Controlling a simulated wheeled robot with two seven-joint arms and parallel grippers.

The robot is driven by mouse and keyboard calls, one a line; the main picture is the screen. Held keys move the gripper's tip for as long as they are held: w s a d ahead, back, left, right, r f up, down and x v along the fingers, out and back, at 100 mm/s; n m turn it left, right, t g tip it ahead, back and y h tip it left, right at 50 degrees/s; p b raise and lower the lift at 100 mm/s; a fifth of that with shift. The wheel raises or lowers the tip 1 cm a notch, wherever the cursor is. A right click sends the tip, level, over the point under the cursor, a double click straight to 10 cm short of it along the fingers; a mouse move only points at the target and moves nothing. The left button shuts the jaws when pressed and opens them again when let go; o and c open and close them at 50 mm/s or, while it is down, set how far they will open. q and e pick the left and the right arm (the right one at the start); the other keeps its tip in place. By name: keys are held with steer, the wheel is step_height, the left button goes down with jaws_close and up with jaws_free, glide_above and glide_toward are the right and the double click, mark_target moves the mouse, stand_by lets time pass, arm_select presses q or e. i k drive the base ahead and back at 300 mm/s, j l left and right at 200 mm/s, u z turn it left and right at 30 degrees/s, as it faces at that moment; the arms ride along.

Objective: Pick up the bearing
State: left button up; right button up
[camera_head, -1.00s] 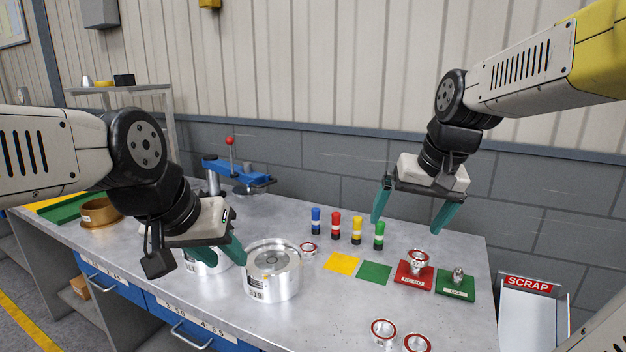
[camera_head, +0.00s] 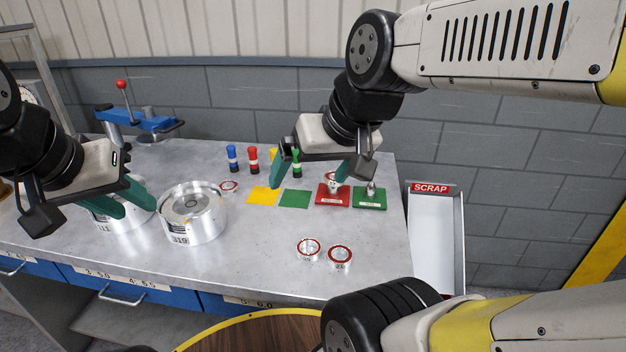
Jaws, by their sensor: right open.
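Two bearings, metal rings with red rims, lie on the bench front: one bearing (camera_head: 308,249) at left and another (camera_head: 340,257) beside it. A fourth ring sits at the red block (camera_head: 332,201), partly hidden by a finger. My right gripper (camera_head: 313,178) is open and empty, fingers down, above the coloured squares and red block, behind the two front bearings. My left gripper (camera_head: 137,208) has its fingers apart over the silver housing marked 11 (camera_head: 118,222), partly hiding it.
A green block (camera_head: 369,199) with a metal part stands beside the red one. Yellow (camera_head: 263,195) and green (camera_head: 294,199) squares lie flat. Several coloured cylinders stand behind. A blue press (camera_head: 140,121) is at the back left. A scrap chute (camera_head: 432,235) adjoins the right edge.

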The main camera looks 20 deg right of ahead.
mark_target(329, 180)
steer(key=i+j+z, duration=0.1)
steer(key=j+z, duration=0.2)
steer(key=z, duration=0.15)
steer(key=j+z, duration=0.4)
steer(key=l, duration=0.1)
